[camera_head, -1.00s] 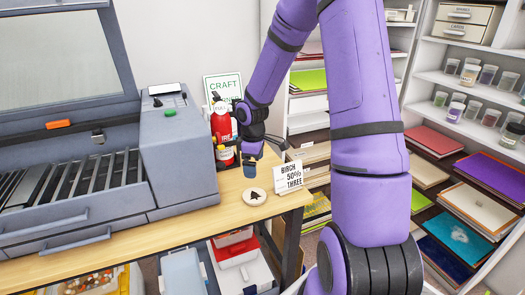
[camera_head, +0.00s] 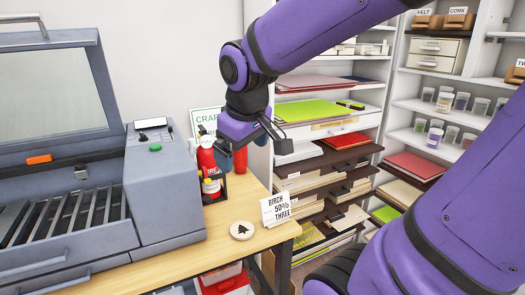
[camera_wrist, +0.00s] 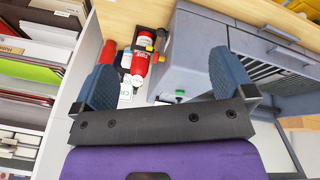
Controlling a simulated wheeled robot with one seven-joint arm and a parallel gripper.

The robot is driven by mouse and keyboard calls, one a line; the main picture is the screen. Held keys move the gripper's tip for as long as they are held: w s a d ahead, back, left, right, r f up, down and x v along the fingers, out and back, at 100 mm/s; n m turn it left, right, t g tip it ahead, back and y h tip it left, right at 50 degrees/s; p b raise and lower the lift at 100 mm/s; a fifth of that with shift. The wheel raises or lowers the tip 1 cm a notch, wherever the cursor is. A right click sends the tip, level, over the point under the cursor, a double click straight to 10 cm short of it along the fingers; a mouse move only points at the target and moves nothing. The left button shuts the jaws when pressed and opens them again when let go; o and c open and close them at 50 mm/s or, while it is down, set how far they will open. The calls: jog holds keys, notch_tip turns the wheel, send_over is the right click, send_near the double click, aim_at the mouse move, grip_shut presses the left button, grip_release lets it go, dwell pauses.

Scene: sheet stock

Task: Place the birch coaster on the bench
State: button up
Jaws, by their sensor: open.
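The birch coaster (camera_head: 242,230) is a pale round disc with a dark tree shape on it. The coaster does not show in the wrist view.
A grey machine (camera_head: 165,200) fills the left of the bench. A red extinguisher-like bottle (camera_head: 209,168) stands beside it, close to my gripper. Shelves with coloured sheets (camera_head: 320,110) stand behind at the right. The bench top around the coaster is mostly clear.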

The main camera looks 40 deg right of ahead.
jog(key=s+a+r+m+t+y, duration=0.1)
jog(key=s+a+r, duration=0.1)
jog(key=s, duration=0.6)
jog(key=shift+s+a+r+m+t+y, duration=0.3)
jog(key=shift+s+a+r+m, duration=0.1)
jog(key=shift+r, duration=0.15)
jog(key=shift+d, duration=0.1)
dwell(0.5)
